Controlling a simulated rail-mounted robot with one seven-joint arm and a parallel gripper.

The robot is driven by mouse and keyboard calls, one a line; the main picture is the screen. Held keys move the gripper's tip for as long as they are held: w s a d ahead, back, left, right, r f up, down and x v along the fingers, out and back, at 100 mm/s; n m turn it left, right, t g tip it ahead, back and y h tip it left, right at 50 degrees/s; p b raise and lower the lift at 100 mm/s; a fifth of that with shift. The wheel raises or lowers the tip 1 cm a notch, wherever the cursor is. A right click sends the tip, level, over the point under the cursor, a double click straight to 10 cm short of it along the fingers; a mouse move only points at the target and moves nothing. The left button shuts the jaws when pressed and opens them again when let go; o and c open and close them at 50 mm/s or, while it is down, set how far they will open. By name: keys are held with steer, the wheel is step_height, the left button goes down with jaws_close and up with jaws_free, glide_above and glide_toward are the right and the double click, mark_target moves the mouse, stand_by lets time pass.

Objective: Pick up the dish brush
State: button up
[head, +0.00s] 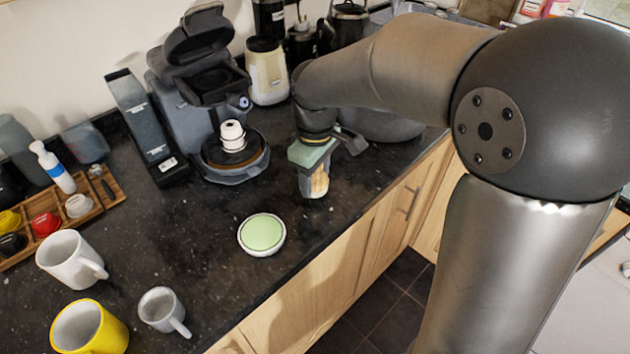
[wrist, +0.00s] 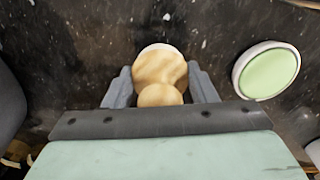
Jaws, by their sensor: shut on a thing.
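The dish brush (wrist: 160,70) is a pale wooden piece with a rounded knob, and a whitish rim shows at its far edge. In the wrist view it sits between the two grey fingers of my gripper (wrist: 161,88), which are shut on it. In the head view my gripper (head: 318,172) is over the dark counter near its front edge, with the wooden brush (head: 319,186) showing at its lower end. The fingers are partly hidden there by the gripper's greenish body. I cannot tell whether the brush touches the counter.
A round green-topped dish (head: 262,233) lies on the counter nearby; it also shows in the wrist view (wrist: 267,70). A coffee machine (head: 205,95) stands left of my gripper. Mugs, including a yellow one (head: 88,328), stand at front left. The counter's front edge is close on the right.

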steer(key=s+a+r+b, duration=0.1)
steer(key=s+a+r, duration=0.5)
steer(key=s+r, duration=0.4)
steer(key=shift+s+a+r, duration=0.25)
steer(key=shift+s+r, duration=0.05)
steer(key=shift+s, duration=0.9)
